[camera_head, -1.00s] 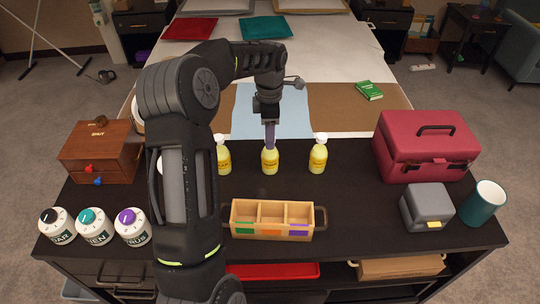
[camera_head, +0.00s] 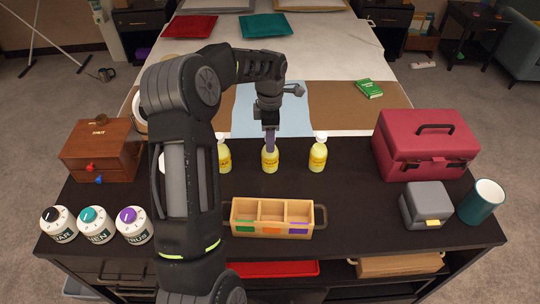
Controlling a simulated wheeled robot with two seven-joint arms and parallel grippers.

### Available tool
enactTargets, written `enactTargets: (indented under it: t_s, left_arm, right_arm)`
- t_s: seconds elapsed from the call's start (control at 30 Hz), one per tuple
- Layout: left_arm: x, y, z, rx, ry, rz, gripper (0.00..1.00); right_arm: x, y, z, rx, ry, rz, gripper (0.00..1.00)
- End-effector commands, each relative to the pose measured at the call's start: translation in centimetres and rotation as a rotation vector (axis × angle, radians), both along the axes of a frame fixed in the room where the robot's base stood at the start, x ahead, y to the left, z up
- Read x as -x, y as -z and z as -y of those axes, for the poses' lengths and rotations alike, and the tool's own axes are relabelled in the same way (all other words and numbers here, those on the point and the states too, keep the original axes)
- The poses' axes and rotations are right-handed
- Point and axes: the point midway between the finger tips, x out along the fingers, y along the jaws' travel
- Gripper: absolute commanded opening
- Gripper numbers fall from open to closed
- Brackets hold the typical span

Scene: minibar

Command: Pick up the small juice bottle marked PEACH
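Small yellow juice bottles with white caps stand in a row on the dark counter: a left one (camera_head: 224,156), a middle one (camera_head: 270,160) and a right one (camera_head: 318,154). Part of another white-topped item (camera_head: 162,160) shows behind my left arm. The labels are too small to read, so I cannot tell which is marked PEACH. My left gripper (camera_head: 270,145) points down at the top of the middle bottle, its fingers around or in front of the cap. Whether they are closed on it is unclear. My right gripper is not in view.
A wooden three-compartment box (camera_head: 272,218) stands in front of the bottles. A red case (camera_head: 426,145), grey box (camera_head: 426,205) and teal mug (camera_head: 482,201) are at right. A brown wooden box (camera_head: 99,150) and several dial-topped jars (camera_head: 96,226) are at left.

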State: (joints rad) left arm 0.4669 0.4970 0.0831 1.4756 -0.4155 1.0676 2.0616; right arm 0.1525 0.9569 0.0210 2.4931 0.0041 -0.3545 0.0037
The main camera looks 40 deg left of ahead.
Motion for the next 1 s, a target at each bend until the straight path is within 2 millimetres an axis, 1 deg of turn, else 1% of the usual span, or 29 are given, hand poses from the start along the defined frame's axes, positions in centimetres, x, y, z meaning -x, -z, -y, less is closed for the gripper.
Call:
enactTargets:
  t_s: [0.03,0.07,0.4,0.5,1.0]
  left_arm:
    - [0.00,-0.01,0.00,0.000,0.000,0.000,0.37]
    - [0.00,-0.01,0.00,0.000,0.000,0.000,0.35]
    - [0.00,0.00,0.00,0.000,0.000,0.000,0.07]
    - [0.00,0.00,0.00,0.000,0.000,0.000,0.00]
    - [0.00,-0.01,0.00,0.000,0.000,0.000,0.00]
  right_arm:
    - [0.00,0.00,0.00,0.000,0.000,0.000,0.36]
    - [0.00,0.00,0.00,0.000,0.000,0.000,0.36]
    - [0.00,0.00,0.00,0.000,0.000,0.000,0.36]
    - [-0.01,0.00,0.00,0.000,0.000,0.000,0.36]
    - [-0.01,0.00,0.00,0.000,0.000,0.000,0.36]
